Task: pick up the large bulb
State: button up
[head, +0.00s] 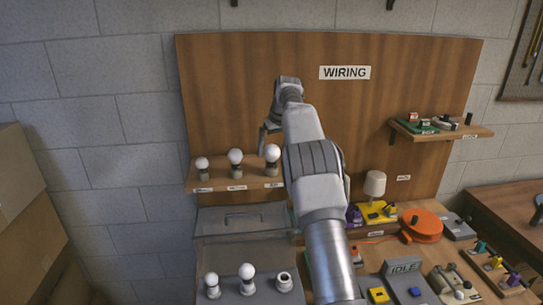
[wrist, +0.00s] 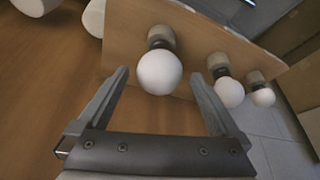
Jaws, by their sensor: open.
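The large bulb (head: 273,153) is a white globe in a grey socket at the right end of the left shelf. In the wrist view the large bulb (wrist: 160,73) appears between my fingertips, apart from both, with its socket behind it. My gripper (head: 266,137) is open and empty, just above and beside the large bulb in the head view. In the wrist view my gripper (wrist: 160,78) shows both fingers spread. My arm hides the shelf's right end in the head view.
A medium bulb (head: 235,157) and a small bulb (head: 202,163) stand in sockets to the left on the same shelf (head: 222,181). The wooden back panel (head: 230,90) rises behind. More bulbs (head: 247,272) stand on a grey tray below. A lamp (head: 375,183) stands to the right.

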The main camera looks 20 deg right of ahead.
jog(key=shift+x, duration=1.2)
jog(key=c, duration=1.1)
jog(key=shift+c, duration=0.3)
jog(key=shift+r, duration=0.15)
